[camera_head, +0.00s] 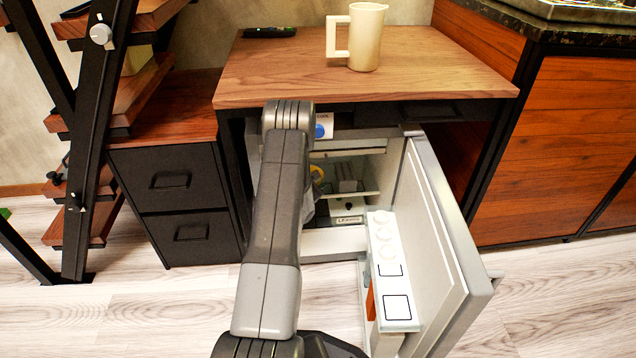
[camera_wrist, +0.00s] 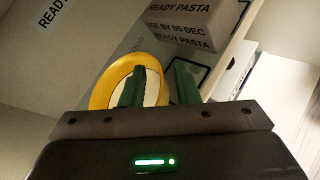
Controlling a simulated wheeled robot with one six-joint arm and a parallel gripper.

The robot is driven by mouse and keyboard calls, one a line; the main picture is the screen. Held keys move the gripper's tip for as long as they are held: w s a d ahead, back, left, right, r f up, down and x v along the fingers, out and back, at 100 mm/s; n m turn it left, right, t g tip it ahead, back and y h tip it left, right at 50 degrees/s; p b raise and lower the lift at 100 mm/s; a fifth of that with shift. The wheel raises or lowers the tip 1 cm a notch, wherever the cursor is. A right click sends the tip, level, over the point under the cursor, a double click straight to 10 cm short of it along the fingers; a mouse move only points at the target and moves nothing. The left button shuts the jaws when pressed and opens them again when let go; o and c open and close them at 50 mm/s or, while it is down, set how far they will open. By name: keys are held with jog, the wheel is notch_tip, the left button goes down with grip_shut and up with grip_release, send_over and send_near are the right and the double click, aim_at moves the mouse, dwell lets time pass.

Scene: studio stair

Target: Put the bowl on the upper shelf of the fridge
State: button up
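The yellow bowl (camera_wrist: 101,91) with a pale inside shows in the wrist view, inside the fridge. A small yellow part of it (camera_head: 317,173) shows in the head view behind my arm, near the glass shelf (camera_head: 362,194). My gripper (camera_wrist: 162,78) has its green fingers apart, one over the bowl's inside and one beyond its right rim. The rim passes between them, with a gap visible. I cannot tell whether the bowl rests fully on the shelf. The fridge door (camera_head: 430,240) stands open to the right. My arm hides the fridge's left part.
A ready pasta box (camera_wrist: 183,22) stands close beyond the bowl. The door rack (camera_head: 395,285) holds round white items and juts out on the right. A wooden counter (camera_head: 270,70) with a cream jug (camera_head: 366,38) is above. A drawer cabinet (camera_head: 175,205) stands left.

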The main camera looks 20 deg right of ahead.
jog(key=shift+r, duration=0.1)
jog(key=p+v, duration=0.2)
jog(key=v, duration=0.5)
jog(key=shift+s+a+p, duration=0.15)
jog(key=shift+a+p, duration=0.05)
jog(key=shift+p, duration=0.15)
jog(key=shift+s+r, duration=0.1)
